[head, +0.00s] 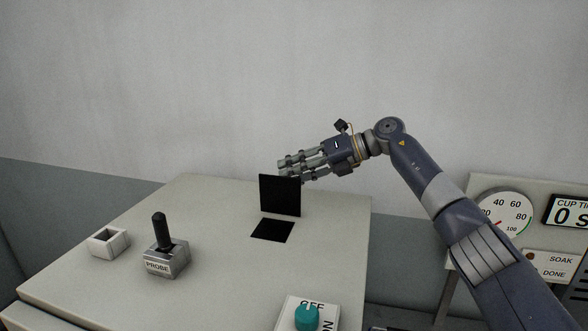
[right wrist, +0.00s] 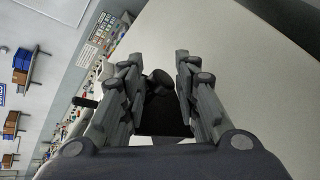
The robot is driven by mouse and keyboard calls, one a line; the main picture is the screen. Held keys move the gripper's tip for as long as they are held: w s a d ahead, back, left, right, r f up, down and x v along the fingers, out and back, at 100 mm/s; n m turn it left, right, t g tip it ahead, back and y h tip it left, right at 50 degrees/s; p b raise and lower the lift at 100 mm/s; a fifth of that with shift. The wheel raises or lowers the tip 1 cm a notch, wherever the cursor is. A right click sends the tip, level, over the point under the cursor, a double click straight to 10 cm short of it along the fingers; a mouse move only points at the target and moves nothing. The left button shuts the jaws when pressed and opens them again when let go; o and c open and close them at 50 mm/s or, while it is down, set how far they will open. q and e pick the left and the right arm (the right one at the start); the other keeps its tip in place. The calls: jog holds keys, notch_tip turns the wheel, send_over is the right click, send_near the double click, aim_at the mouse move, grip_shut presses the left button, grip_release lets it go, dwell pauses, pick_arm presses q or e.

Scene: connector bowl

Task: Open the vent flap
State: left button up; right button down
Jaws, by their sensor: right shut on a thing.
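The vent flap (head: 280,196) is a thin black square panel. It stands about upright on the pale cabinet top, behind a black square opening (head: 272,230). My right gripper (head: 283,169) is at the flap's upper edge, reaching in from the right, and is shut on it. In the right wrist view, the dark flap (right wrist: 163,116) shows between the two fingers (right wrist: 155,66); the fingers hide part of it. My left gripper is not in view.
The cabinet top (head: 200,220) also holds a white square socket (head: 107,242), a PROBE joystick (head: 164,258) and a teal knob (head: 307,316) at the front. A panel with a dial gauge (head: 503,215) stands at right. A grey wall is behind.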

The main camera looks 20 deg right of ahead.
notch_tip(320, 180, down, 2)
jog(key=shift+s+f, duration=0.15)
jog(key=shift+f, duration=0.05)
jog(key=c, duration=1.3)
grip_release()
jog(key=shift+d+r, duration=0.1)
jog(key=shift+d, duration=0.05)
jog(key=r+v, duration=0.1)
jog(key=v, duration=1.1)
jog(key=shift+r, duration=0.2)
